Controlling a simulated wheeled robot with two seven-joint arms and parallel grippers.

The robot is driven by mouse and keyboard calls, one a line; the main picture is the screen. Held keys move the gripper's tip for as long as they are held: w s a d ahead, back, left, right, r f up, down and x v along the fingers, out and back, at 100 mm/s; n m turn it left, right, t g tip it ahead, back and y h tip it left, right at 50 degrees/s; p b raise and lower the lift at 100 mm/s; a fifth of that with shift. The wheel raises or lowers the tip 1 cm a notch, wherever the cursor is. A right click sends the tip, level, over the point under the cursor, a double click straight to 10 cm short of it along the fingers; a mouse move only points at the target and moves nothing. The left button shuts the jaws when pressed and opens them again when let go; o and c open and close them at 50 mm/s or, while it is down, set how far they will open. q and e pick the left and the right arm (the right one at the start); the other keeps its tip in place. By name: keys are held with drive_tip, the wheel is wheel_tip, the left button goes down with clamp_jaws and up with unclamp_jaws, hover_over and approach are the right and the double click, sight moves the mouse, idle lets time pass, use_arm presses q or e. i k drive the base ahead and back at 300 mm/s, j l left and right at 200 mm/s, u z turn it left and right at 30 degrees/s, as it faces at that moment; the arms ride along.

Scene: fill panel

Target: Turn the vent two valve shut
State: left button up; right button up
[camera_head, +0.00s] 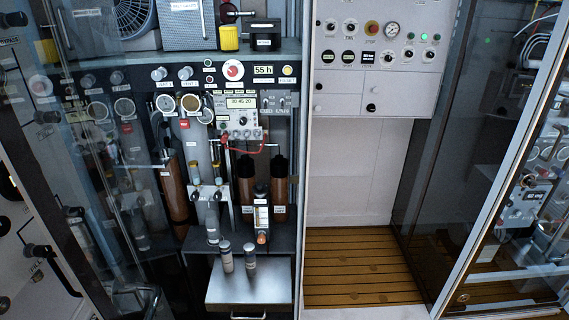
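Two grey round valve knobs sit side by side on the fill panel, the left knob (159,74) and the right knob (186,73). Each has a small white label below it. The labels are too small to read with certainty, so I cannot tell for sure which is the vent two valve. The right knob is the likelier one. How far either knob is turned does not show. Two round gauges, the left gauge (166,103) and the right gauge (190,103), sit just below. Neither of my grippers can be made out in this view.
A glass door (75,160) stands at the left of the panel. A metal box (248,284) with two small cylinders juts out low in front. A slatted wooden floor (355,265) lies clear at the right.

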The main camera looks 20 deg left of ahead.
sight(184, 73)
drive_tip(key=i+j+u, duration=0.15)
drive_tip(key=u, duration=0.9)
drive_tip(key=k, duration=0.2)
